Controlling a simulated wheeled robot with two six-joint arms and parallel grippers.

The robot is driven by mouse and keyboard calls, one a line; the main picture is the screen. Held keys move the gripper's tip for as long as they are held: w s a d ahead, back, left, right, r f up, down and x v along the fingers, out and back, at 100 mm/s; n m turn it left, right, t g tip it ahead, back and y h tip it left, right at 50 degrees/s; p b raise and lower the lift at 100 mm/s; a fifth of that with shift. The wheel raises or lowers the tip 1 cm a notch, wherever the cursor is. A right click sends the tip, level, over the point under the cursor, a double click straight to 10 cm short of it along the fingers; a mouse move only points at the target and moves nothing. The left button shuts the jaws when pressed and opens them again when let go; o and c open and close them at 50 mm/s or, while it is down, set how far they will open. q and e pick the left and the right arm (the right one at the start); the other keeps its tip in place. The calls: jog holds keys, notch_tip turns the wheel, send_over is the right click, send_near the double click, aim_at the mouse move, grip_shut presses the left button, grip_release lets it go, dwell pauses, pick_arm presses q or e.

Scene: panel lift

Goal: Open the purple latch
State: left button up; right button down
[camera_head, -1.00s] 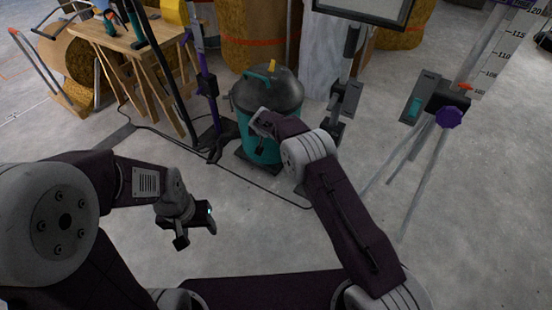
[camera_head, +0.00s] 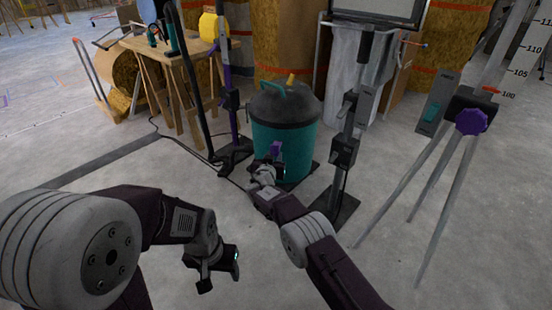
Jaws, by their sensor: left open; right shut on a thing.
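A small purple piece (camera_head: 277,149), which looks like the purple latch, shows at the tip of my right gripper (camera_head: 267,168). That gripper is shut on it, in front of the teal bin; the fingers are small and partly hidden, so the exact grip is unclear. What the piece is attached to cannot be made out. My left gripper (camera_head: 222,268) is open and empty, low over the concrete floor and apart from everything. Other purple parts are a knob (camera_head: 471,121) on a grey tripod and sections of a dark upright post (camera_head: 223,50).
A teal bin with a black lid (camera_head: 285,105) stands behind my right gripper. A grey post on a flat base (camera_head: 346,155) stands to its right. A wooden workbench (camera_head: 150,46) is at the back left. A cable crosses the floor; the lower right floor is clear.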

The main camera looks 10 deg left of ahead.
jog(key=shift+f, duration=0.1)
dwell(0.4)
jog(key=c, duration=1)
grip_release()
jog(key=shift+c, duration=0.2)
jog(key=shift+s+r+p, duration=0.2)
jog(key=shift+p, duration=0.2)
jog(key=p+v, duration=0.6)
jog(key=v, duration=0.2)
jog(key=shift+s+f, duration=0.15)
jog(key=shift+s, duration=0.15)
